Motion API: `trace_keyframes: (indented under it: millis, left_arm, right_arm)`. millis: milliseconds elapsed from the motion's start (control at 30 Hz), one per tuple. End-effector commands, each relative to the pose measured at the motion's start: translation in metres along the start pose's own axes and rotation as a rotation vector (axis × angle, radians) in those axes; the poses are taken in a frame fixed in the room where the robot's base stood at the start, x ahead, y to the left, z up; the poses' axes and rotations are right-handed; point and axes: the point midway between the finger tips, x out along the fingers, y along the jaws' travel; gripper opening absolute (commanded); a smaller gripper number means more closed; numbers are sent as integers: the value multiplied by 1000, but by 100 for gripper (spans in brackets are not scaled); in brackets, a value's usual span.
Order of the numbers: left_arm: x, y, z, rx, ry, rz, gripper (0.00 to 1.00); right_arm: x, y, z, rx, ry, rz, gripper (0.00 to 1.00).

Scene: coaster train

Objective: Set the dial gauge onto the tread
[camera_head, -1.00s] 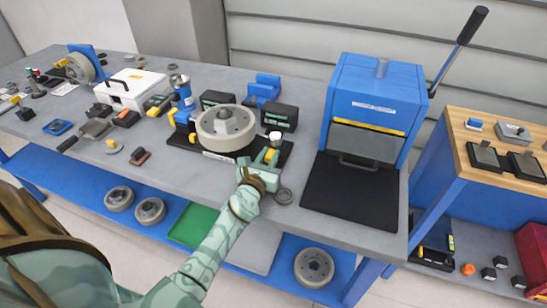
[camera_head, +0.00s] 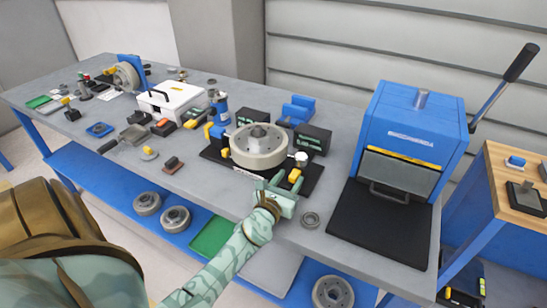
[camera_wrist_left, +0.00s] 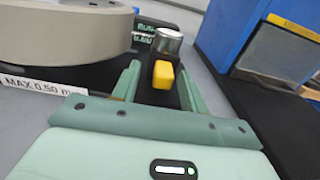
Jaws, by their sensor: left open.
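The dial gauge, with a round silver-and-white head (camera_head: 301,158) and a yellow block (camera_head: 294,175) in front of it, stands at the right of a black base plate. Both parts also show in the left wrist view, the silver head (camera_wrist_left: 168,40) behind the yellow block (camera_wrist_left: 163,76). The grey wheel (camera_head: 258,156) lies flat on the plate; its tread is the side wall (camera_wrist_left: 70,38), just left of the gauge. My left gripper (camera_head: 291,181) is open, its fingers on either side of the yellow block; contact cannot be told. My right gripper is out of view.
A blue press (camera_head: 412,130) with a black mat (camera_head: 380,225) stands to the right. Black display boxes (camera_head: 312,138) stand behind the wheel. The bench front left of the plate holds small parts.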

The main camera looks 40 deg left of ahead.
Motion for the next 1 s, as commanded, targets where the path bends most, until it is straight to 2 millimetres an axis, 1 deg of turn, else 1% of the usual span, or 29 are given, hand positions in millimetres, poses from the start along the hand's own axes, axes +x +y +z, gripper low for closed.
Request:
trace_keyframes:
  millis: [33, 133, 300, 400, 500, 600, 700, 1000]
  left_arm:
    - [-12, 0, 1, 1, 2, 0, 44]
    - [-40, 0, 0, 1, 4, -1, 44]
    - [-87, 1, -1, 2, 3, -1, 44]
    - [-109, 1, -2, 2, 3, 0, 44]
    - [-126, 1, -2, 2, 2, 0, 44]
    - [-136, 2, -1, 0, 1, 2, 44]
    - [-141, 2, 0, 0, 0, 1, 44]
    - [-142, 2, 0, 0, 0, 2, 44]
  right_arm:
    - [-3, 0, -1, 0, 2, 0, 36]
    - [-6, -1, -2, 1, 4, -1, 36]
    - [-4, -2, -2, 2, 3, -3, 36]
    - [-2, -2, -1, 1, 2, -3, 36]
    - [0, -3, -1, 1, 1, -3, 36]
    - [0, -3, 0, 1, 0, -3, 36]
    - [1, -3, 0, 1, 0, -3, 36]
    - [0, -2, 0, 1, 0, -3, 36]
